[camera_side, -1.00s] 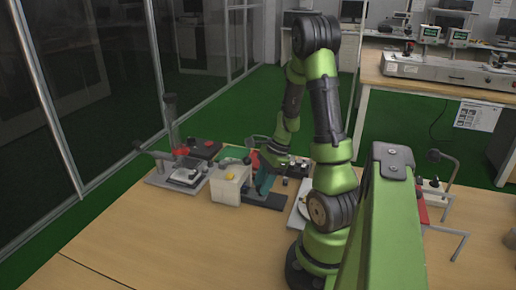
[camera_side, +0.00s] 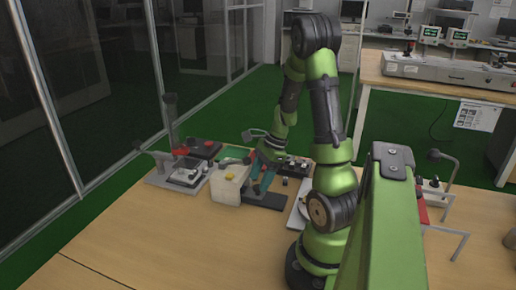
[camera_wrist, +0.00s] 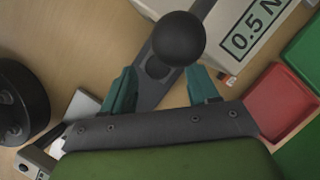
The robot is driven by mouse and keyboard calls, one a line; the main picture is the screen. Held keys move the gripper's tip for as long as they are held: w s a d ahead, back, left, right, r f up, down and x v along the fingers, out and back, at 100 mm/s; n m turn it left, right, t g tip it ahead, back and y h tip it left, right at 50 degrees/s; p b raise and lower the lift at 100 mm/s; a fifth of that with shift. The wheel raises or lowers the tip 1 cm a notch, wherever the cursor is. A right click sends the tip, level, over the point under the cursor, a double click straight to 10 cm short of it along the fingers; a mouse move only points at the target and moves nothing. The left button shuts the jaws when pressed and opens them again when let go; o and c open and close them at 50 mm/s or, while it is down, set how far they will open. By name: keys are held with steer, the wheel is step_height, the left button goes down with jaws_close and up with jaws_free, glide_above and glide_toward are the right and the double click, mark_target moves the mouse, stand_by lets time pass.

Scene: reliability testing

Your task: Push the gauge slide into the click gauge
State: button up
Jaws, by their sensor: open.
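The click gauge (camera_side: 228,186) is a pale box on the table in the side view. Its "0.5 N" label shows on the box at the top of the wrist view (camera_wrist: 252,28). The gauge slide (camera_wrist: 198,14) appears as a dark grey bar with a round black knob (camera_wrist: 178,38) standing on it, beside the box. My gripper (camera_wrist: 162,82) has teal fingers spread apart, with nothing held between them. The knob lies in the gap just beyond the fingertips in the picture; I cannot tell its height against them. In the side view my gripper (camera_side: 262,178) is right of the gauge.
A dark base plate (camera_side: 268,202) lies right of the gauge. A lever fixture (camera_side: 178,177) stands to its left. In the wrist view, a red tray (camera_wrist: 280,103) and a green tray (camera_wrist: 306,50) are at right, and a black round part (camera_wrist: 22,103) at left. The front table is clear.

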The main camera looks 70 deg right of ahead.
steer(key=v, duration=1.5)
steer(key=shift+r, duration=0.2)
steer(key=w+a+r+n+t+h, duration=0.1)
steer(key=w+a+n, duration=0.2)
steer(key=a+n, duration=0.4)
steer(key=w+a+r+n+h, duration=0.1)
steer(key=w+a+n, duration=0.3)
steer(key=a+n, duration=0.3)
steer(key=s+a+r+n+t, duration=0.1)
steer(key=a+r+n+t, duration=0.2)
steer(key=a+n, duration=0.6)
steer(key=a, duration=0.6)
steer(key=shift+s+r+y, duration=0.2)
steer(key=shift+s+y, duration=0.2)
steer(key=shift+c, duration=0.2)
